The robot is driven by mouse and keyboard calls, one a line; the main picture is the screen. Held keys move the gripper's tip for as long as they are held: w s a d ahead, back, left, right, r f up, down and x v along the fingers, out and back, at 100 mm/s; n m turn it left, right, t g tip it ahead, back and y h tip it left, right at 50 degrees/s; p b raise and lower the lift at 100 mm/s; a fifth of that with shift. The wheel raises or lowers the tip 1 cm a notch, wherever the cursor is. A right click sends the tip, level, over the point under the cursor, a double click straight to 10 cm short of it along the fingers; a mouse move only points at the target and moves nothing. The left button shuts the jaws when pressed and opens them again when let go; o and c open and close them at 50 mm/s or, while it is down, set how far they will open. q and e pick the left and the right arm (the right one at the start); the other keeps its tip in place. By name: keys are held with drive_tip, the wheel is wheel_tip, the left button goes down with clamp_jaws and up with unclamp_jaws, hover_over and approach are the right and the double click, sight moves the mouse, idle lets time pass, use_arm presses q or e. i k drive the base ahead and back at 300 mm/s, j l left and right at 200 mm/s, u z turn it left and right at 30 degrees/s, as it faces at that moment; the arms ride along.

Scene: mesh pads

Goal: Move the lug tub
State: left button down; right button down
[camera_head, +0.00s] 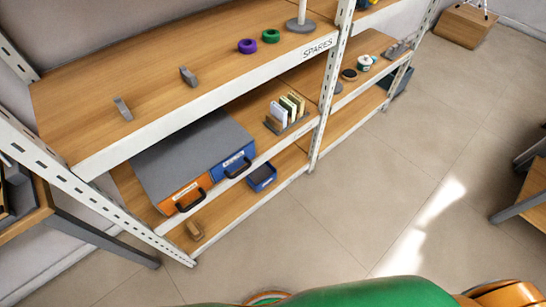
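A small blue open tub (262,177) sits on the lower shelf board, to the right of a blue drawer front. It looks dark inside and I cannot make out its contents. I see no readable lug label, so I cannot tell for sure that it is the lug tub. Neither of my grippers shows in the head view. Green and orange parts along the bottom edge appear to be my own body.
A shelf upright (329,95) stands right of the tub. A card rack (287,112) is above it. Purple (247,46) and green (271,36) rolls lie on top. Floor (310,220) in front is clear.

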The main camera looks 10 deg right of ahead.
sight(265, 175)
drive_tip(key=i+l+u, duration=0.25)
drive_tip(key=l, duration=0.25)
drive_tip(key=i+l+u, duration=0.1)
drive_tip(key=l+u, duration=0.15)
drive_tip(key=l, duration=0.25)
drive_tip(key=i+l+u, duration=0.1)
drive_tip(key=l+u, duration=0.15)
drive_tip(key=l, duration=0.3)
drive_tip(key=i+l+u, duration=0.1)
drive_tip(key=l+u, duration=0.15)
drive_tip(key=l, duration=0.35)
